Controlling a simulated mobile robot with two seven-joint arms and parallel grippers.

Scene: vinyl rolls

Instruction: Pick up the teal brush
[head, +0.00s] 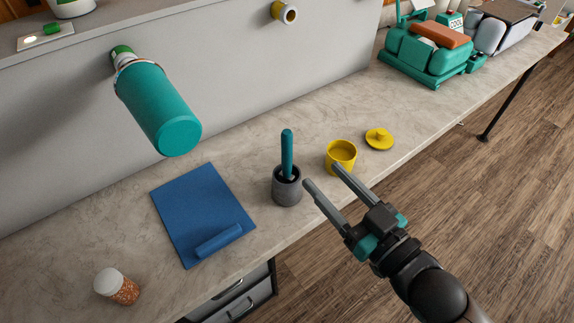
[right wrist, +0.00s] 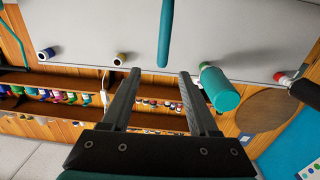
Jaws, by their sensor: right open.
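The teal brush (head: 287,153) stands upright in a grey cup (head: 287,189) on the counter, its teal handle pointing up. The handle also shows in the right wrist view (right wrist: 166,35), ahead of and between the two fingers. Its lower end is hidden inside the cup. My right gripper (head: 321,176) is open and empty, just to the right of the cup, with its fingers pointing toward the brush. In the right wrist view my right gripper (right wrist: 160,85) shows two fingers spread apart. My left gripper is not in view.
A yellow cup (head: 341,158) stands close to the right finger, with a yellow lid (head: 379,139) beyond it. A blue mat (head: 200,207) lies left of the grey cup. A teal cylinder (head: 158,109) hangs on the wall. A shaker (head: 117,286) stands front left.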

